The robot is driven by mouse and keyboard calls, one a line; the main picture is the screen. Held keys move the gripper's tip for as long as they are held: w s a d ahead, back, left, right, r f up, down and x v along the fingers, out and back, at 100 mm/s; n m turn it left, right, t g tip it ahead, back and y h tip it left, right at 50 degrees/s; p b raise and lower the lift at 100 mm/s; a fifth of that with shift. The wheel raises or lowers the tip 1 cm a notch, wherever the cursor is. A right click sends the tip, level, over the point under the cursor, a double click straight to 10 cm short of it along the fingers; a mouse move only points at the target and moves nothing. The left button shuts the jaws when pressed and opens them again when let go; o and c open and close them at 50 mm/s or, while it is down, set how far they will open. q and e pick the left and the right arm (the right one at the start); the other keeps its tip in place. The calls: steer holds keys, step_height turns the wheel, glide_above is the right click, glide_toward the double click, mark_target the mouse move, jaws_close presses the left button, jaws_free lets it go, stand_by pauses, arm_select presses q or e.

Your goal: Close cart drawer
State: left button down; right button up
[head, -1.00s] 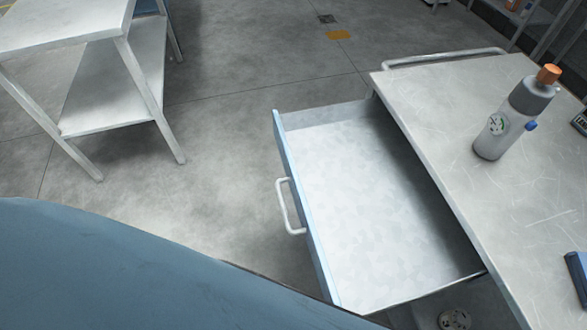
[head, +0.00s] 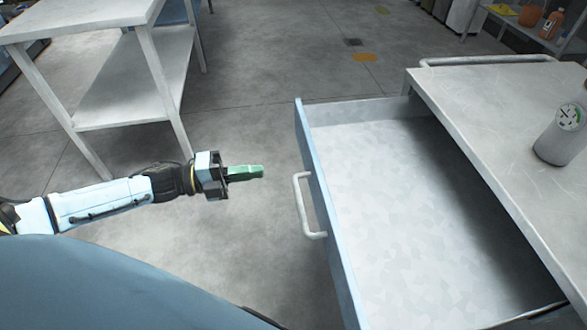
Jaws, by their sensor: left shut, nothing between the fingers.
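The cart drawer (head: 395,215) is pulled far out of the cart (head: 485,115) toward the left and looks empty inside. Its blue front panel (head: 316,165) carries a pale bar handle (head: 304,207). My left gripper (head: 261,171), with green fingers, is shut and empty. It is in the air to the left of the drawer front, a short gap from the handle and not touching it. My right gripper is not in view.
A grey bottle (head: 563,132) stands on the cart top. A metal table with a lower shelf (head: 135,85) stands at the upper left. The floor (head: 245,110) between table and drawer is clear.

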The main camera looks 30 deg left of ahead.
mark_target(307, 165)
arm_select(q)
steer(key=b+x, duration=0.1)
steer(key=x, duration=0.7)
steer(key=shift+w+d, duration=0.45)
steer(key=shift+d, duration=0.1)
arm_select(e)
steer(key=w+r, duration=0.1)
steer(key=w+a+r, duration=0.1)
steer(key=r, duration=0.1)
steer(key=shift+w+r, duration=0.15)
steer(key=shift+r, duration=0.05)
